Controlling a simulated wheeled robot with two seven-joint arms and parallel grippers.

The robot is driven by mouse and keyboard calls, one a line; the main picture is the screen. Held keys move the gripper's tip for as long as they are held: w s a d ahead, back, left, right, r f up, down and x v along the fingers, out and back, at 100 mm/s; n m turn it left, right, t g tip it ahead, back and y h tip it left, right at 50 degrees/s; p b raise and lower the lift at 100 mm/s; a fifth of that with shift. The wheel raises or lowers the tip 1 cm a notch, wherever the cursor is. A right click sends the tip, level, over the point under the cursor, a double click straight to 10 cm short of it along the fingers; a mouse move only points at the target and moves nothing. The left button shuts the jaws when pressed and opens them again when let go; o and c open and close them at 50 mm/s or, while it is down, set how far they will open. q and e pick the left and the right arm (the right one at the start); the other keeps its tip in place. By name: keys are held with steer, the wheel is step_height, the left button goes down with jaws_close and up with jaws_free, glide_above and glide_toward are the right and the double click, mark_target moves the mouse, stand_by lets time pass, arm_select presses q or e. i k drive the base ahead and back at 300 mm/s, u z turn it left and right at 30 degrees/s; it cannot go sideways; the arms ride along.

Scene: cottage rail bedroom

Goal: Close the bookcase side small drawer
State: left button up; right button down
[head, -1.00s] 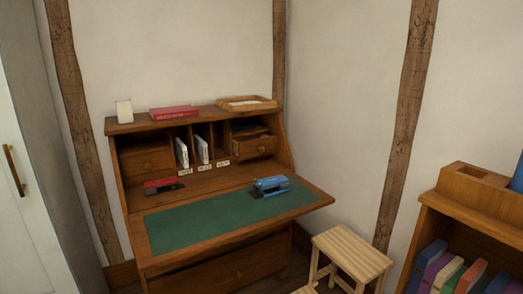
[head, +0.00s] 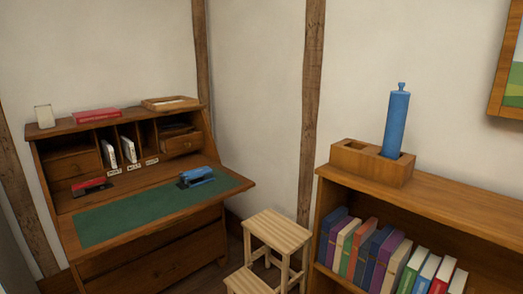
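The wooden writing desk (head: 150,250) stands at the left of the head view with its flap down. The small drawer on the bookcase side (head: 184,143) is at the right end of the desk's inner compartments. It has a round knob and appears to stick out a little, with dark items showing above its front. The other small drawer (head: 72,164) is at the left end and looks flush. Neither of my grippers is in view.
A blue stapler (head: 197,177) and a red stapler (head: 90,187) lie on the flap. A slatted step stool (head: 277,232) stands between desk and bookcase (head: 440,205). A blue cylinder (head: 397,122) stands in a wooden holder (head: 350,160) on the bookcase.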

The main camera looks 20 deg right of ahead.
mark_target(175, 143)
steer(key=z, duration=0.75)
steer(key=i, duration=0.9)
steer(key=u, duration=0.35)
steer(key=i, duration=1.2)
steer(key=u, duration=0.85)
